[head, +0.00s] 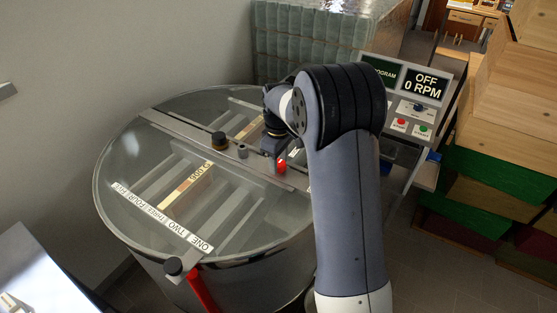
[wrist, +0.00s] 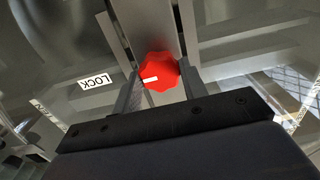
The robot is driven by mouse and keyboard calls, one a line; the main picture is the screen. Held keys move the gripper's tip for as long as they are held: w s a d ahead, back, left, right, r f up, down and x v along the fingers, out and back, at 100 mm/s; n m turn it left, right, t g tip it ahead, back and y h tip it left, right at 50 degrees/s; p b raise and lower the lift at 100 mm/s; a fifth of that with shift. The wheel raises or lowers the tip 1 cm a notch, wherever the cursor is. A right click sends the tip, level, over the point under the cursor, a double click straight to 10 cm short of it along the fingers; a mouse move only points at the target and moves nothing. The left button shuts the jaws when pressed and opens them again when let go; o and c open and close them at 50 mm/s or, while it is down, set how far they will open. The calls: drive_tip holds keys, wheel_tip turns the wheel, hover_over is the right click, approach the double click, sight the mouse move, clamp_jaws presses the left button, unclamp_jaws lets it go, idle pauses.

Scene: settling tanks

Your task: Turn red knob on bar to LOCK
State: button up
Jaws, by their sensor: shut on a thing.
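The red knob (head: 281,167) sits on the metal bar (head: 180,129) across the clear-lidded round tank. In the wrist view the knob (wrist: 164,68) is faceted, with a short white mark on its left part that points left. A white LOCK label (wrist: 97,82) lies to the left, roughly in line with the mark. My gripper (wrist: 160,78) has one finger on each side of the knob and is shut on it. In the head view my gripper (head: 274,148) is at the knob, partly hidden by my arm.
A dark knob (head: 219,140) and a small grey post (head: 242,151) stand on the bar left of my gripper. A control panel (head: 412,102) reading OFF, 0 RPM is behind at right. Wooden boxes (head: 510,120) stack at far right. A red handle (head: 201,289) is at the tank's front.

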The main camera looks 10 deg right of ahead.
drive_tip(key=o, duration=1)
wheel_tip(320, 180, up, 11)
drive_tip(key=shift+f+b, duration=0.1)
drive_tip(key=shift+b, duration=0.45)
wheel_tip(320, 180, down, 11)
drive_tip(key=shift+r+p, duration=0.1)
drive_tip(key=shift+p, duration=0.45)
